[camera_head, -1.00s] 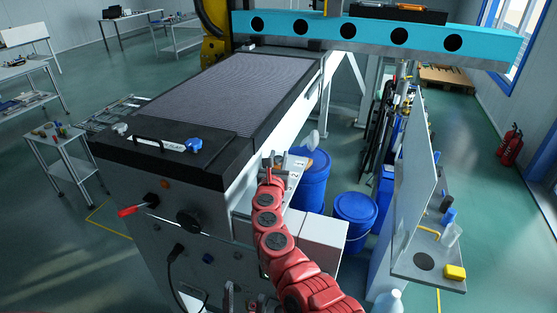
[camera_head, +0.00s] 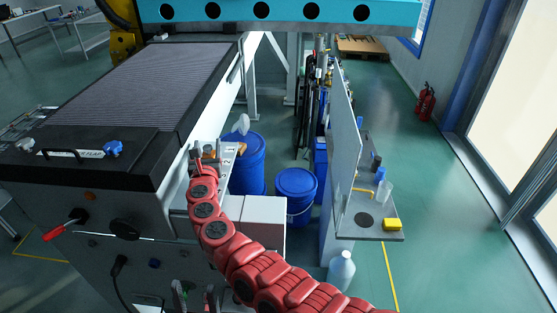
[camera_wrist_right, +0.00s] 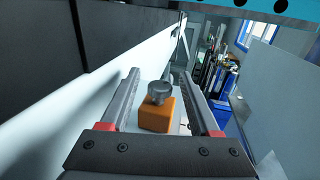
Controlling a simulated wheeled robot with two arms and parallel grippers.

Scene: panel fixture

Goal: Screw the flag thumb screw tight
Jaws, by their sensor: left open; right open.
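My right gripper (camera_head: 207,150) is open beside the machine's side wall, left of the screw in the head view. In the right wrist view its fingers (camera_wrist_right: 160,78) stand apart on either side of the screw head, not touching it. My left gripper (camera_head: 194,296) is open and empty, low at the picture's bottom edge.
The machine's side wall (camera_wrist_right: 60,125) runs close along the left finger. Blue drums (camera_head: 295,190) stand beyond the shelf. A panel with a small ledge (camera_head: 375,232) holding a yellow block stands to the right. A red lever (camera_head: 65,225) and black knob (camera_head: 125,228) project from the machine front.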

